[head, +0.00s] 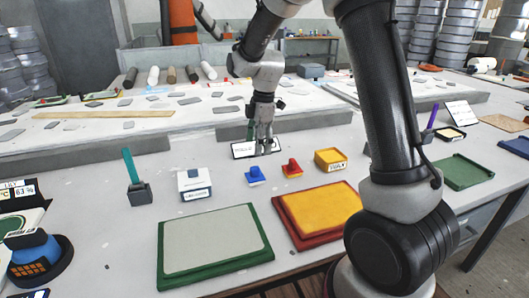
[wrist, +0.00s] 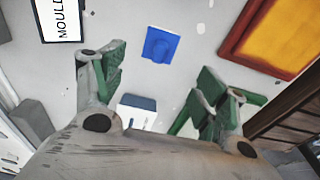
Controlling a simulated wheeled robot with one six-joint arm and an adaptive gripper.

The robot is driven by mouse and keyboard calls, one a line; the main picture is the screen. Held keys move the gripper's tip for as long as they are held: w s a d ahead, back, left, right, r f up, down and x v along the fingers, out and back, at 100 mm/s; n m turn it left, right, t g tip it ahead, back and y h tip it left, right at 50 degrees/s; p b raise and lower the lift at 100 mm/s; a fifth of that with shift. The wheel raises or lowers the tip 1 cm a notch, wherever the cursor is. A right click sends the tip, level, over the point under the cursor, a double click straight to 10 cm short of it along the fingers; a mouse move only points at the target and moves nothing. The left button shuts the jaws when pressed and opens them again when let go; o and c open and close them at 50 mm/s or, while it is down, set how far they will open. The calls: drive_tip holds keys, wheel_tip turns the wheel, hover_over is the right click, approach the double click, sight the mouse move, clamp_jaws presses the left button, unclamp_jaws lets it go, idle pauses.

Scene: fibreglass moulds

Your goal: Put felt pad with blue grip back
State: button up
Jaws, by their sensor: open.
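The felt pad with blue grip (head: 255,175) lies on the grey table, below my gripper in the head view. In the wrist view the blue pad (wrist: 160,45) shows just beyond the gap between my fingers, apart from them. My gripper (head: 264,151) is open and empty above the table, and its green-padded fingers show in the wrist view (wrist: 160,78). A white and blue box (head: 194,184) with a label stands left of the pad. Part of that box (wrist: 137,112) also shows between the fingers in the wrist view.
A pad with red grip (head: 292,169) and a yellow box (head: 330,159) stand to the right. A card (head: 243,149) stands behind my gripper. A grey block with a green stick (head: 139,191) is at left. Green (head: 168,281) and red-framed (head: 298,242) trays lie in front.

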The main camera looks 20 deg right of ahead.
drive_tip(key=s+d+r+m+t, duration=0.2)
drive_tip(key=s+d+r+m, duration=0.35)
drive_tip(key=s+r, duration=0.3)
drive_tip(key=s+d+r+m+t, duration=0.1)
drive_tip(key=s+d+r+m, duration=0.5)
drive_tip(key=s, duration=0.4)
drive_tip(key=s+d+m+t+h, duration=0.1)
drive_tip(key=s+d+m, duration=0.1)
drive_tip(key=s+m, duration=0.4)
drive_tip(key=s, duration=0.4)
drive_tip(key=shift+s+r, duration=0.3)
drive_tip(key=shift+m, duration=0.25)
